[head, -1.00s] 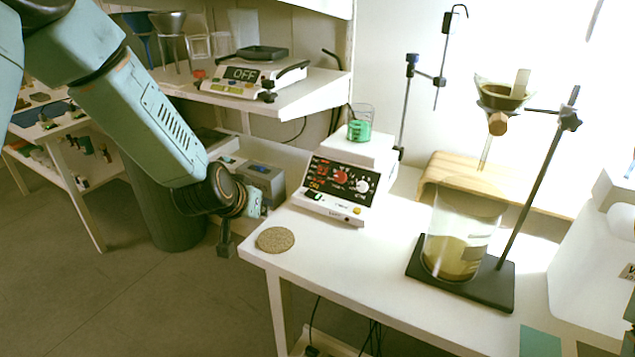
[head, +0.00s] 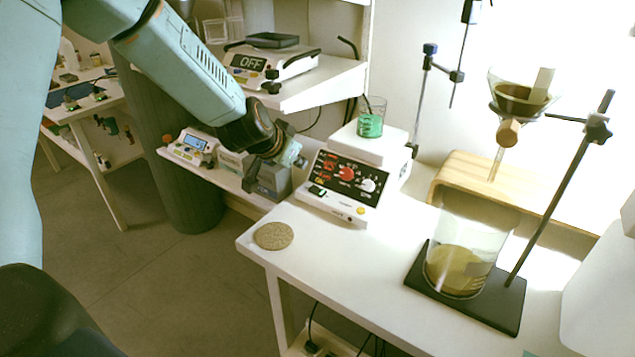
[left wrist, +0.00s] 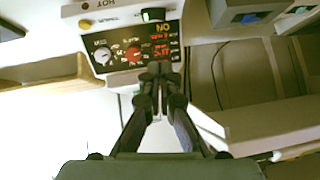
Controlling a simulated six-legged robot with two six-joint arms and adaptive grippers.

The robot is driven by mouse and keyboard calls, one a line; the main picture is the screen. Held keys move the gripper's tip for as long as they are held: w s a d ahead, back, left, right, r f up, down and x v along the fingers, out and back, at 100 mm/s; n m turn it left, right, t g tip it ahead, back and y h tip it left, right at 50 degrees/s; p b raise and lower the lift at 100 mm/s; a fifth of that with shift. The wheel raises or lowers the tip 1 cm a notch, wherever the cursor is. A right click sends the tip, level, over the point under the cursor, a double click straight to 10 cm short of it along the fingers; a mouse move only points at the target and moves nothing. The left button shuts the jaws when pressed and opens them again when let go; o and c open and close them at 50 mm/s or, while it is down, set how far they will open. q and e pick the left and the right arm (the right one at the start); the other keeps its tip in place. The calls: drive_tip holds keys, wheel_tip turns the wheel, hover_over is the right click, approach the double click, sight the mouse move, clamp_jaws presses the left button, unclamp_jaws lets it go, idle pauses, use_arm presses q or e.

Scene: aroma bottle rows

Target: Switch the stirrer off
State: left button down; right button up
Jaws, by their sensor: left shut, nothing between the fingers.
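The stirrer (head: 352,205) is a white box with a sloping black front panel, standing on the white table. Its panel has red lit markings, a red knob (head: 346,173) and a white knob (head: 367,186). A green-lit switch (head: 318,190) sits low on the front. My left gripper (head: 296,157) is shut and empty, left of the stirrer. Its fingertips (left wrist: 160,70) overlap the panel's edge in the wrist view; contact cannot be told.
A beaker of green liquid (head: 370,126) stands on the stirrer. A second device showing "OFF" (head: 247,62) is on the shelf behind. A cork disc (head: 273,236) lies at the table corner. Right are a large beaker (head: 462,262) and a stand with a funnel (head: 520,95).

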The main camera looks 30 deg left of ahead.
use_arm(q)
drive_tip(key=b, duration=0.7)
approach(316, 186)
drive_tip(key=w, duration=0.3)
drive_tip(key=shift+w+d+r, duration=0.1)
drive_tip(key=shift+w+d, duration=0.2)
drive_tip(key=shift+d, duration=0.1)
drive_tip(key=shift+w+a+f+b, duration=0.15)
drive_tip(key=shift+f+b, duration=0.1)
drive_tip(key=shift+b, duration=0.05)
wheel_tip(316, 186, down, 3)
drive_tip(key=shift+a+r+b, duration=0.15)
drive_tip(key=shift+r+b, duration=0.05)
drive_tip(key=shift+b, duration=0.3)
drive_tip(key=shift+w+a+f, duration=0.1)
drive_tip(key=shift+w+f, duration=0.05)
drive_tip(key=shift+f, duration=0.55)
use_arm(e)
wheel_tip(316, 186, down, 9)
drive_tip(key=shift+s+a, duration=0.2)
